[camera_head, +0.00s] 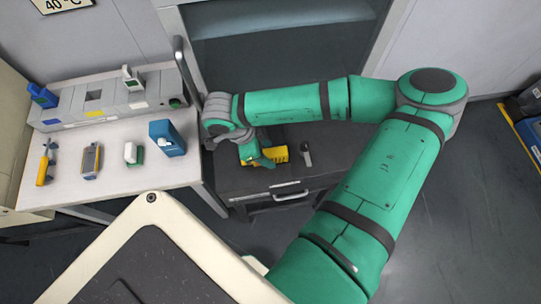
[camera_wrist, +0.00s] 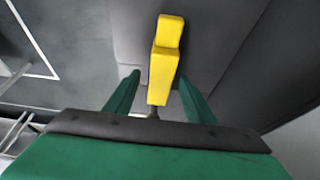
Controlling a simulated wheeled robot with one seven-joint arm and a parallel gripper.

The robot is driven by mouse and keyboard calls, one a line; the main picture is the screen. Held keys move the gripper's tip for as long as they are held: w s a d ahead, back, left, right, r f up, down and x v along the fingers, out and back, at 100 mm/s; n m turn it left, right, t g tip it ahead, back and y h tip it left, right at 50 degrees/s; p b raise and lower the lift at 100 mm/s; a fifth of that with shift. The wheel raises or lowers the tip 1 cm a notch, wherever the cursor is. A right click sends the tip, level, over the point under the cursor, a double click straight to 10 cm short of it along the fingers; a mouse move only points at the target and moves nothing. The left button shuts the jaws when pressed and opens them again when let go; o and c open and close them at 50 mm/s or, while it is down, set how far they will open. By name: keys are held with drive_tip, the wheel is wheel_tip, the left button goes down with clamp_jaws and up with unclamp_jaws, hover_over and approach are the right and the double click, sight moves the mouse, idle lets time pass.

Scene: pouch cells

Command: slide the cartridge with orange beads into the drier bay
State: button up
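My gripper (camera_head: 262,160) is low over a dark cabinet top, at a yellow object (camera_head: 281,154). In the wrist view my gripper's two green fingers (camera_wrist: 158,76) stand apart, with the yellow object (camera_wrist: 163,75) between them and a gap on each side. A grey slotted unit (camera_head: 110,103) on the white table has a blue piece (camera_head: 42,96) and a white piece (camera_head: 132,78) standing in it. A white-and-green piece (camera_head: 132,153) stands on the table in front. No orange beads can be made out, so I cannot tell which piece is that cartridge.
The cabinet (camera_head: 228,178) has a drawer handle in front.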

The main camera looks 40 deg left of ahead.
clamp_jaws()
drive_tip(key=shift+r, duration=0.1)
